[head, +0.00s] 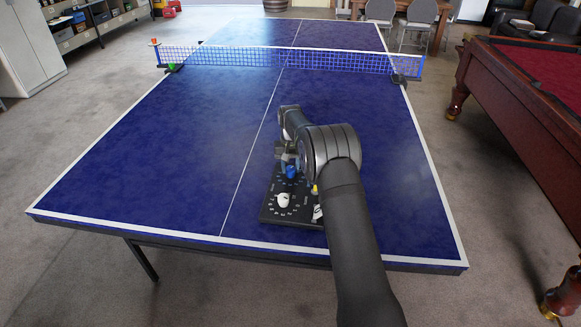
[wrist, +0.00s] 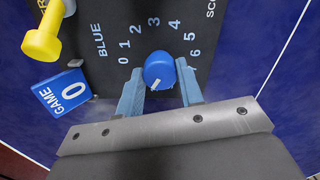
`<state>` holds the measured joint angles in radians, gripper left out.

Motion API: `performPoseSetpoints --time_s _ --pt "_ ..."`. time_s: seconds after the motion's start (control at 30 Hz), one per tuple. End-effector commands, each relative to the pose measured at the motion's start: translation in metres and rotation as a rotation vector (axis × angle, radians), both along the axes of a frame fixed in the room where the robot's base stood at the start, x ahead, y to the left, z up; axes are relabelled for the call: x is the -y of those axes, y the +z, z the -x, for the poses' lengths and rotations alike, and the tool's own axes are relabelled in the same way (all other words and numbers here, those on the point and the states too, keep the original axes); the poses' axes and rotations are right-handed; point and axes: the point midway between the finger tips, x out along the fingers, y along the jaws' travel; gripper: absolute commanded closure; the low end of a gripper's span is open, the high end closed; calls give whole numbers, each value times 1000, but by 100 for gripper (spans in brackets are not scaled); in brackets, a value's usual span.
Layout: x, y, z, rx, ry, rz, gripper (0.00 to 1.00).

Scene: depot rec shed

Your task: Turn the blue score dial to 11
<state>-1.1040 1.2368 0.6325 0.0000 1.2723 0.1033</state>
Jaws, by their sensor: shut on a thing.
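The blue score dial (wrist: 159,68) is a round knob on a dark scoreboard panel (wrist: 95,75), beside the word BLUE. Its white pointer line lies on the side towards my gripper, aimed down and slightly left in the wrist view. Numbers 0 to 6 show clockwise from its left over the top to its right; any marks below are hidden by my gripper. My gripper (wrist: 160,93) has its two pale blue fingers on either side of the knob and is shut on it. In the head view the blue dial (head: 291,172) shows just below my gripper, and the panel (head: 270,213) lies on the table.
A white knob (head: 283,199) is nearer the table's front edge on the panel. A blue GAME card reading 0 (wrist: 63,92) and a yellow knobbed part (wrist: 43,43) stand close left of my gripper.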

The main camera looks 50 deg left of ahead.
Motion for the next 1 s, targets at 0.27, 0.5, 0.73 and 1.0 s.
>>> performPoseSetpoints --time_s 0.27,0.5,0.73,1.0 --pt "0 0 0 0 -111 0 89" --pt "0 0 0 0 -143 0 89" --pt "0 0 0 0 -145 0 89" --pt "0 0 0 0 -144 0 44"
